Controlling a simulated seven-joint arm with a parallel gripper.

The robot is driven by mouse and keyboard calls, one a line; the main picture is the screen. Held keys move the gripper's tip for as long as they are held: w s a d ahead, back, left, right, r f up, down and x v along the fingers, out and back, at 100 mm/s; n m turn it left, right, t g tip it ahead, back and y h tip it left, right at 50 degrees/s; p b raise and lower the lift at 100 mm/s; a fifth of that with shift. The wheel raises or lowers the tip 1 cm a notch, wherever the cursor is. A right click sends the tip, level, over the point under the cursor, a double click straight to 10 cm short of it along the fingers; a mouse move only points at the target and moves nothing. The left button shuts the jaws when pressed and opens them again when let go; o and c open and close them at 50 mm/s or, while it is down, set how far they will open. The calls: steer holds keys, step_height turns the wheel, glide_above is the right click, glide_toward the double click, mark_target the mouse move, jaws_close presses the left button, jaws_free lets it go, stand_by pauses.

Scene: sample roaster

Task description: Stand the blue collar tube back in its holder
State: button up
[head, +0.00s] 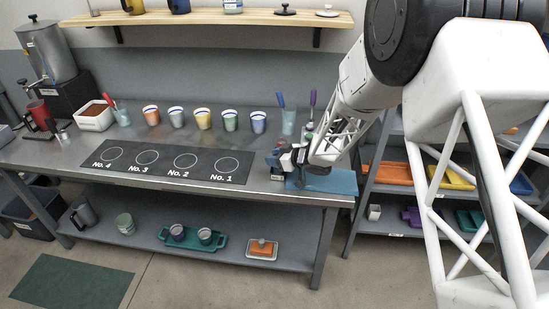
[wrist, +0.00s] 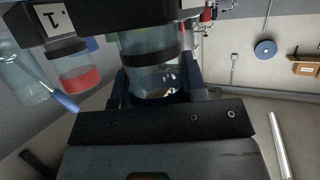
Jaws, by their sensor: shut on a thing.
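My gripper (wrist: 157,88) is shut on a clear tube (wrist: 152,78), which sits between the two dark fingers in the wrist view. I take it as the blue collar tube, but its collar colour does not show clearly. A dark holder (wrist: 105,15) with a white label lies close against or around this tube; I cannot tell how far the tube is in it. A second tube with a red collar (wrist: 82,80) stands in the holder beside it. In the head view my gripper (head: 298,158) is low over the right end of the bench, hiding most of the holder.
A clear cup (head: 289,122) with blue and purple handled tools stands just behind my gripper. A blue mat (head: 330,182) lies at the bench's front right. Several coloured cups (head: 203,118) stand in a row leftward, behind a dark numbered panel (head: 165,163).

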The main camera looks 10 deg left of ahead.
steer(key=shift+s+d+f, duration=0.1)
steer(key=shift+s+f, duration=0.1)
steer(key=shift+f, duration=0.4)
steer(key=shift+s+f, duration=0.15)
steer(key=shift+f, duration=0.4)
steer(key=o, duration=1.1)
steer(key=shift+d, duration=0.1)
steer(key=shift+s+d+r, duration=0.15)
steer(key=shift+d+r, duration=0.05)
steer(key=shift+d, duration=0.25)
steer(key=s+d+r, duration=0.1)
steer(key=d+r, duration=0.3)
steer(key=d, duration=0.1)
steer(key=shift+s+d+r, duration=0.2)
steer(key=shift+s+r, duration=0.1)
steer(key=shift+s, duration=0.1)
steer(key=shift+r, duration=0.15)
